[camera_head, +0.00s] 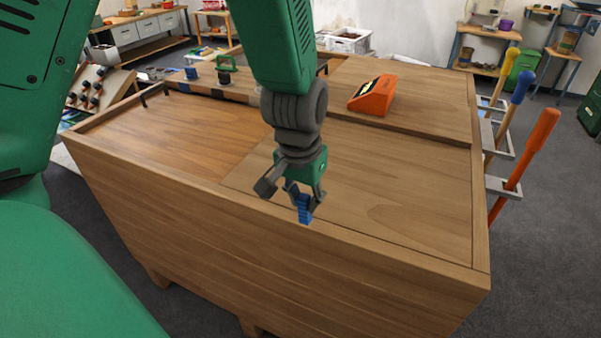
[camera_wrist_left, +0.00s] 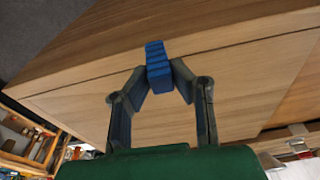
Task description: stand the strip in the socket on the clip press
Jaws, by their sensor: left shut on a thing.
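A blue strip with ridges (camera_head: 304,208) is held between the fingertips of my left gripper (camera_head: 300,199), near the front edge of the wooden bench. The left wrist view shows the left gripper (camera_wrist_left: 158,78) shut on the blue strip (camera_wrist_left: 157,66), whose ridged end points away from the gripper. The bench surface lies behind it. A small green-topped device with a dark base (camera_head: 225,68) stands at the far left edge of the bench; it may be the clip press, but I cannot make out its socket. My right gripper is not in view.
The wooden bench (camera_head: 180,135) has a wide clear top with a raised rim. An orange device with a dark display (camera_head: 374,95) stands on its raised back part. A small blue piece (camera_head: 191,73) sits at the far left edge. Long-handled tools (camera_head: 527,155) hang at the right side.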

